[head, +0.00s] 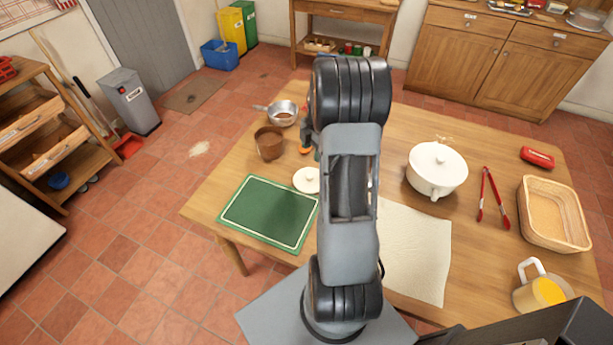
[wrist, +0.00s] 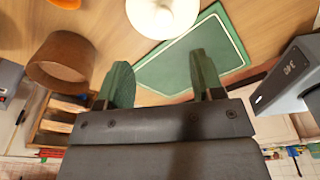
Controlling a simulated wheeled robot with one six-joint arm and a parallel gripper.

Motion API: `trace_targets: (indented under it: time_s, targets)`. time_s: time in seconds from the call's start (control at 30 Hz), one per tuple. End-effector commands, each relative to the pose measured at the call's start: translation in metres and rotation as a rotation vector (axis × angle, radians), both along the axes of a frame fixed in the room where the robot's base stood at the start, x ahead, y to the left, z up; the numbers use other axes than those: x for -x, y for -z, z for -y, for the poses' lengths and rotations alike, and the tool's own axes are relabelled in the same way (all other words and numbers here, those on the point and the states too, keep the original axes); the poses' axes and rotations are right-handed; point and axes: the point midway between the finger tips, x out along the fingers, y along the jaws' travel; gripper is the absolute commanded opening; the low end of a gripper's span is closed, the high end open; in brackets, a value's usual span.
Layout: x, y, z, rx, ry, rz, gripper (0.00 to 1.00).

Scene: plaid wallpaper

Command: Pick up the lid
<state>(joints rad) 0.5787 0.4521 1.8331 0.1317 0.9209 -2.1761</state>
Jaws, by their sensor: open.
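A small round white lid (head: 307,180) with a knob lies on the wooden table beside the top right corner of a green cutting board (head: 268,213). My arm hides its right edge in the head view. In the wrist view the lid (wrist: 163,14) is at the top centre, cut off by the frame edge, with the board (wrist: 197,58) beside it. My gripper (wrist: 161,72) is open and empty, with dark green fingers apart. The lid shows beyond the fingertips, not between them. In the head view the gripper is mostly hidden behind my arm.
A brown pot (head: 269,143) stands near the lid, and a metal saucepan (head: 283,113) is behind it.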

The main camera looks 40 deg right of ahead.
Motion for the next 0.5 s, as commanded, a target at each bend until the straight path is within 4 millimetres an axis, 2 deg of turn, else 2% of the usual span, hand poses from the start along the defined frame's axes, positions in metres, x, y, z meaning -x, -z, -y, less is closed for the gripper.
trace_targets:
  time_s: [0.1,0.23,0.5]
  targets:
    - [0.0,0.023,-0.004,-0.003,-0.001,-0.004,0.61]
    - [0.0,0.042,-0.006,-0.002,-0.001,-0.003,0.61]
    - [0.0,0.06,-0.008,-0.001,0.0,-0.002,0.61]
